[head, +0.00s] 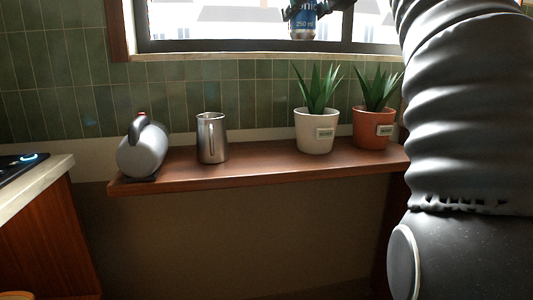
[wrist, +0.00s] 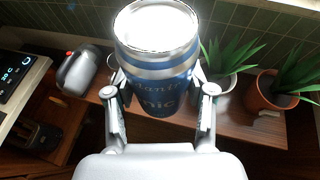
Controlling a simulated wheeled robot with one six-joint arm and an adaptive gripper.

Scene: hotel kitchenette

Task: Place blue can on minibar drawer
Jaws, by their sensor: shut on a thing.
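The blue can (wrist: 156,66) has a silver top and a pale band, and it is held upright between the fingers of my gripper (wrist: 160,95) in the wrist view. In the head view only the lower part of the can (head: 303,27) shows at the top edge, in front of the window. My gripper (head: 303,8) is cut off there by the frame edge. The can is in the air, above the level of the wooden shelf.
A wooden shelf (head: 256,170) holds a grey kettle (head: 144,152), a metal pitcher (head: 211,138), a plant in a white pot (head: 316,130) and a plant in an orange pot (head: 372,128). A counter with a cooktop (head: 22,166) stands at left. Shelf room is free between pitcher and white pot.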

